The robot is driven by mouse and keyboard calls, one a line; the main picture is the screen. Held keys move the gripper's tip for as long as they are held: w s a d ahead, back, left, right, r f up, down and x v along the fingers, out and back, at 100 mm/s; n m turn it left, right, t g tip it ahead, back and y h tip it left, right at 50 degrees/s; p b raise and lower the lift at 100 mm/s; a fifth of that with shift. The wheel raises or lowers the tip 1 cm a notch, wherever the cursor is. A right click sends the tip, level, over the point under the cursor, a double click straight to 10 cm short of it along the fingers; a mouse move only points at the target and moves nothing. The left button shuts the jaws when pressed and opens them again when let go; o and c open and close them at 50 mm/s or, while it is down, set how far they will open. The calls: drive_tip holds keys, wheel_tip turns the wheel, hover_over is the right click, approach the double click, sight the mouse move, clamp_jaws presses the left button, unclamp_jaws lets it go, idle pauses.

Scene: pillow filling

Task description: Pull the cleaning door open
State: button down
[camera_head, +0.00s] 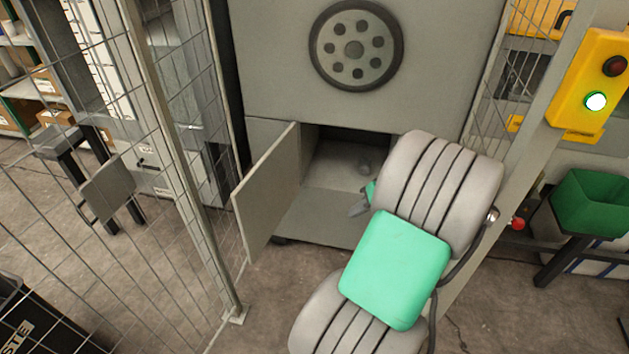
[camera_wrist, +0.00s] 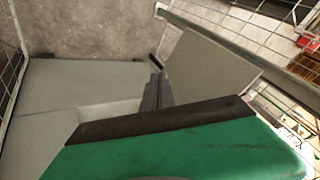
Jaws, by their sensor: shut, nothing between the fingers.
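The cleaning door (camera_head: 268,192) is a flat grey panel, swung out to the left of the low opening in the grey machine (camera_head: 310,85). The opening (camera_head: 345,160) shows a bare grey interior with a small dark thing inside. My gripper (camera_head: 357,208) is in front of the opening, right of the door and apart from it, partly hidden by my arm. In the wrist view, my gripper's fingers (camera_wrist: 153,92) are shut and empty. The door (camera_wrist: 205,70) shows there just beyond and to the right of them; I cannot tell contact from that view.
A wire fence (camera_head: 110,200) stands left of the door, its post close to the door's outer edge. A yellow control box (camera_head: 590,85) with a lit green button is on the right post. A green bin (camera_head: 590,205) stands at the far right. Floor in front is clear.

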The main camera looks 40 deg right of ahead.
drive_tip(key=w+a+r+x, duration=0.1)
drive_tip(key=a+x, duration=0.1)
drive_tip(key=x, duration=0.8)
drive_tip(key=shift+w+f+b, duration=0.15)
drive_tip(key=shift+w+b, duration=0.1)
drive_tip(key=shift+b, duration=0.2)
drive_tip(key=shift+a, duration=0.2)
